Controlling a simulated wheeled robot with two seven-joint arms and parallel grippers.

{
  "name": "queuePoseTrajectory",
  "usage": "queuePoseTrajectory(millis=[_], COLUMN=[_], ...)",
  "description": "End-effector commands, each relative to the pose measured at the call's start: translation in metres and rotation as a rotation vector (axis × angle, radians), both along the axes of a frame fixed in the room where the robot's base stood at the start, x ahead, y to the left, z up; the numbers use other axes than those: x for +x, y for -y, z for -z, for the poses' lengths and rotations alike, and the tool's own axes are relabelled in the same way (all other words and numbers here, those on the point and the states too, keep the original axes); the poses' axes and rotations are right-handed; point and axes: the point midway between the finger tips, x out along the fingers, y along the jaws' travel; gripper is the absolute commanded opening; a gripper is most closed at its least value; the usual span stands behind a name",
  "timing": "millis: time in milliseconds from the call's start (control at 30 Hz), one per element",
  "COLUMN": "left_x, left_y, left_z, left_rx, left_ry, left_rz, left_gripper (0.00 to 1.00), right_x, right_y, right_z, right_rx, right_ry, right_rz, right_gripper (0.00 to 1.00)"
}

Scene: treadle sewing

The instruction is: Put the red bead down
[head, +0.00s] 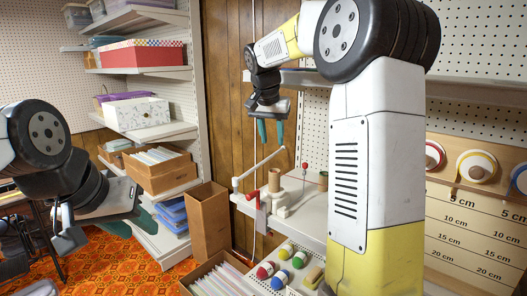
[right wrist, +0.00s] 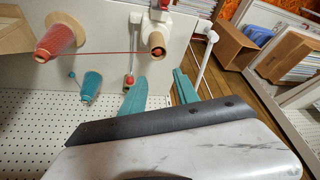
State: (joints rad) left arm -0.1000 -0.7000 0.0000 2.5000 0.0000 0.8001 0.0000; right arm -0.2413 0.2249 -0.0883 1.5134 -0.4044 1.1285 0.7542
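A small red bead (head: 305,166) tops a thin upright stalk on the white shelf, right of a wooden tube (head: 274,180). In the right wrist view, a red tip (right wrist: 129,81) at the end of a pale rod, probably the same bead, shows just beyond one finger. My right gripper (head: 271,132) points down above the shelf, left of and higher than the bead. Its teal fingers (right wrist: 160,92) are apart with nothing visible between them. My left gripper (head: 146,220) is low at the left, away from the shelf; its fingers overlap in view.
A white angled rod (head: 260,168) and a red handle (head: 252,195) stand at the shelf's left. A red thread runs from a red cone spool (right wrist: 57,42) to the wooden tube. Several coloured balls (head: 283,277) sit on a pegged rack below. A cardboard box (head: 207,222) stands left.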

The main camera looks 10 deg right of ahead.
Motion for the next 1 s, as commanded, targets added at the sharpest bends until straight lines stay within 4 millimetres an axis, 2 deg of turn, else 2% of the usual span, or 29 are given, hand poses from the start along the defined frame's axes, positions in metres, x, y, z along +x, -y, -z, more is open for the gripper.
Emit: queuePoseTrajectory(millis=[100,300,367,433,567,633,800,900,1000], left_x=[0.0,0.0,0.0,0.0,0.0,0.0,0.0,0.0,0.0], left_y=[0.0,0.0,0.0,0.0,0.0,0.0,0.0,0.0,0.0], left_z=[0.0,0.0,0.0,0.0,0.0,0.0,0.0,0.0,0.0], left_rx=[0.0,0.0,0.0,0.0,0.0,0.0,0.0,0.0,0.0], left_ry=[0.0,0.0,0.0,0.0,0.0,0.0,0.0,0.0,0.0], left_rz=[0.0,0.0,0.0,0.0,0.0,0.0,0.0,0.0,0.0], left_gripper=[0.36,0.36,0.36,0.36,0.36,0.36,0.36,0.36,0.36], right_x=[-0.006,-0.016,-0.025,-0.044,-0.103,-0.14,-0.224,-0.26,-0.285], right_y=[-0.004,-0.006,-0.005,-0.003,-0.002,-0.005,-0.016,-0.023,-0.029], right_z=[-0.019,-0.033,-0.036,-0.037,-0.032,-0.025,0.006,0.027,0.045], right_rx=[0.001,0.004,0.012,0.028,0.072,0.094,0.125,0.127,0.125], right_ry=[0.002,0.0,0.002,0.005,0.024,0.046,0.111,0.148,0.175], right_rz=[-0.001,-0.008,-0.024,-0.064,-0.189,-0.267,-0.432,-0.503,-0.55], right_gripper=[0.37,0.37,0.37,0.37,0.37,0.37,0.37,0.37,0.37])
